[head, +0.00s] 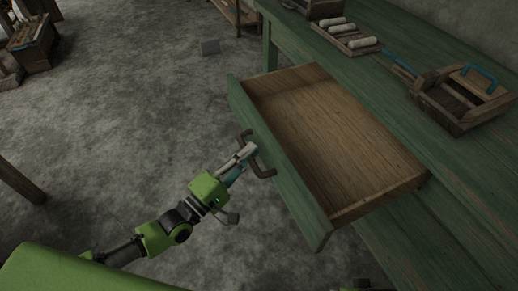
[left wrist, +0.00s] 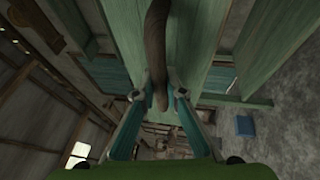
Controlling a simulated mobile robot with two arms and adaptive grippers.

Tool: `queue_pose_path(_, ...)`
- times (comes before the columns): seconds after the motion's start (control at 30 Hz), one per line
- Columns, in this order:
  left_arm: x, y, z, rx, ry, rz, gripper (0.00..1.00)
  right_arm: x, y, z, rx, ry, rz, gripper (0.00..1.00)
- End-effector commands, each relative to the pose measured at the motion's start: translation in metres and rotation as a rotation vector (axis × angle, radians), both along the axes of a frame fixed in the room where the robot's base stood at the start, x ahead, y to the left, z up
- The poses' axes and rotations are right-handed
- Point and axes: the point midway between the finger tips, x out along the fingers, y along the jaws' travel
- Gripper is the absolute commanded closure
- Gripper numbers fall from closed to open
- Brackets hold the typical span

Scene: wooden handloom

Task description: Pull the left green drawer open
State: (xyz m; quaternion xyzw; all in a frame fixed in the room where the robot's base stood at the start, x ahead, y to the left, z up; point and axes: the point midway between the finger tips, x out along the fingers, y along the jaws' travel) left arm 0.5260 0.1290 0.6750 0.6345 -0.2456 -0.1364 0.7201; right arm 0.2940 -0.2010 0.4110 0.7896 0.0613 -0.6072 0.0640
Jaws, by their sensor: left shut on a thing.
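The left green drawer (head: 270,150) is pulled far out from the green workbench (head: 390,75), and its bare wooden inside shows empty. A dark curved handle (head: 262,170) is on its green front. My left gripper (head: 246,152) is at the handle and shut on it. In the left wrist view the handle (left wrist: 158,45) runs down between the two fingers of my left gripper (left wrist: 160,97), with the green drawer front (left wrist: 190,45) behind it. My right gripper does not show clearly in the head view.
On the bench top are a wooden tray with pale rolls (head: 345,36) and a wooden box with a blue handle (head: 462,95). Open concrete floor (head: 130,110) lies to the left of the drawer. A wooden post (head: 20,182) stands at the left edge.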

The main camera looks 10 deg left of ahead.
Motion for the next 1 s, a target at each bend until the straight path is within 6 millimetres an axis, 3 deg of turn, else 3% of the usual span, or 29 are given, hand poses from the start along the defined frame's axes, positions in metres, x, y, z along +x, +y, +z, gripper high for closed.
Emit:
queue_pose_path(0.37,-0.001,0.001,-0.001,0.001,0.003,0.0,1.0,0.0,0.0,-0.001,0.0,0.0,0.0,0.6)
queue_pose_path(0.4,-0.001,0.001,-0.001,0.001,0.003,0.0,0.81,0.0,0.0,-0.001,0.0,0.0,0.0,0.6)
queue_pose_path(0.47,-0.001,0.001,-0.001,0.001,0.003,0.0,0.71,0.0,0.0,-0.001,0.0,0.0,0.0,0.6)
queue_pose_path(0.83,-0.003,0.003,-0.001,0.001,0.002,0.0,0.71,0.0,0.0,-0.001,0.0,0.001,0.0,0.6)
queue_pose_path(1.0,-0.023,0.014,-0.007,0.003,0.006,-0.001,0.71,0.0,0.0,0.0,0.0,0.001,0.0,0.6)
